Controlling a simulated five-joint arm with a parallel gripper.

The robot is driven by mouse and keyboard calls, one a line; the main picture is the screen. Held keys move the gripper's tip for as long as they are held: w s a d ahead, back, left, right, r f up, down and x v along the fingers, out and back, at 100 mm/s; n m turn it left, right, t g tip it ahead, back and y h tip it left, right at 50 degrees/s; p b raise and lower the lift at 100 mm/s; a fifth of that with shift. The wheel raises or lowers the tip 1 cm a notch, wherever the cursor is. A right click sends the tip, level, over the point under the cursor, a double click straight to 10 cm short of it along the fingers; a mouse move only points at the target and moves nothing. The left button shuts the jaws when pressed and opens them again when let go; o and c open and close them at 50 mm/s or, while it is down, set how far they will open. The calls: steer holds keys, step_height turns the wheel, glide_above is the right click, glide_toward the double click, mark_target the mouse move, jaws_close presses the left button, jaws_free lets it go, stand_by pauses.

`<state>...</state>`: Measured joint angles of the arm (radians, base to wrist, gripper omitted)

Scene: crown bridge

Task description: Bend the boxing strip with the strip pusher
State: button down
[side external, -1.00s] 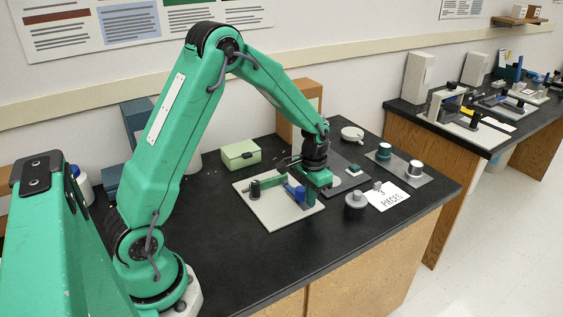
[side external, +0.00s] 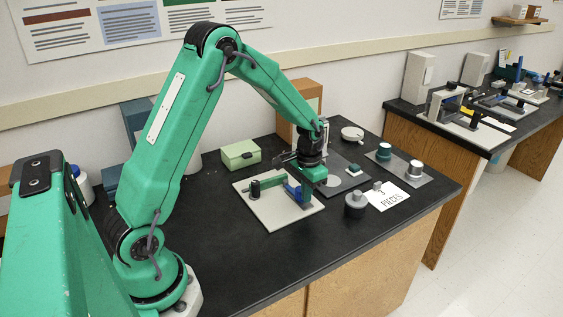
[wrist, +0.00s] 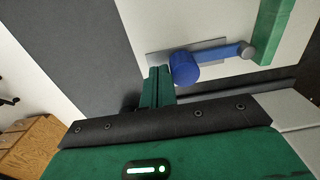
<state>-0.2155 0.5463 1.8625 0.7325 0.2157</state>
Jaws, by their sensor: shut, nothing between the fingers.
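The pale bending board (side external: 268,216) lies on the black bench. It carries a green bar (side external: 268,182) and a dark post (side external: 254,188). A blue piece (side external: 292,188), which looks like the strip pusher, stands at its right. In the wrist view the pusher shows as a blue cylinder (wrist: 184,68) on a blue arm joined to a grey pivot beside the green bar (wrist: 272,32). My gripper (side external: 314,175) is shut and empty, its green fingers (wrist: 158,82) close beside the cylinder; I cannot tell whether they touch. A thin grey plate lies under the cylinder; I cannot single out the boxing strip.
A dark grey mat (side external: 352,180) lies right of the board. A grey round weight (side external: 355,205) and a white card (side external: 389,197) sit near the front edge. A tray (side external: 428,175) holds two round pots. A green box (side external: 241,154) stands behind. Front-left bench is clear.

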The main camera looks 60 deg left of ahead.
mark_target(294, 192)
steer(key=shift+a, duration=3.2)
steer(key=shift+d, duration=0.2)
steer(key=shift+d, duration=0.5)
steer(key=shift+r, duration=0.1)
step_height(294, 192, up, 7)
stand_by(1.1)
